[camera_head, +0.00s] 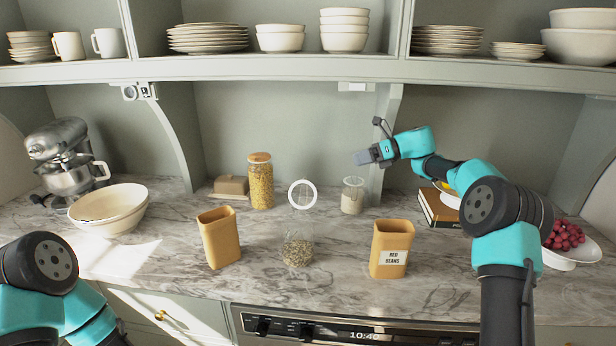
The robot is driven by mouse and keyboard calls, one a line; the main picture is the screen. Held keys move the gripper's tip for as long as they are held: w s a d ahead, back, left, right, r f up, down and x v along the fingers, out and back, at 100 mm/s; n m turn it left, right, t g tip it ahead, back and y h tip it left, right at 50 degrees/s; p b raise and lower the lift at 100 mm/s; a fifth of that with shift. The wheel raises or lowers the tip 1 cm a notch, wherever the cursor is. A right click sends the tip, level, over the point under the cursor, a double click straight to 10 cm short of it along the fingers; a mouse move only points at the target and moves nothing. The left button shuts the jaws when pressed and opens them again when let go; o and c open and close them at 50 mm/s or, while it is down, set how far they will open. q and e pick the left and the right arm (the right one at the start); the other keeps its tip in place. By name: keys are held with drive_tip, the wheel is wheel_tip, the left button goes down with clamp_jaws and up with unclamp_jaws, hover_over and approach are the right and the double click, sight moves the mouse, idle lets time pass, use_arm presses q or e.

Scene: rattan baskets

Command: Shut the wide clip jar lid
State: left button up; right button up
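A clear glass jar (298,252) with small grains in its lower part stands near the counter's front, between two tan canisters. Its round, white-rimmed lid (302,194) is open and stands upright above the back of the jar. My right gripper (364,157) is above and behind this jar, to the right of the lid and apart from it. It hangs just over a smaller glass jar (353,198) with pale contents. I cannot tell whether its fingers are open. My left arm shows at the lower left, but its gripper is out of view.
Tan canisters stand left (220,238) and right (390,250) of the open jar; the right one is labelled "RED BEANS". A tall pasta jar (260,182) and a butter dish (231,187) are behind. A bowl (108,208) is left, a book (437,210) right. A shelf (300,68) hangs above.

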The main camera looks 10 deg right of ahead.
approach(303, 192)
drive_tip(key=w+a, duration=0.5)
drive_tip(key=a, duration=0.2)
drive_tip(key=shift+r, duration=0.3)
drive_tip(key=shift+c, duration=0.5)
clamp_jaws()
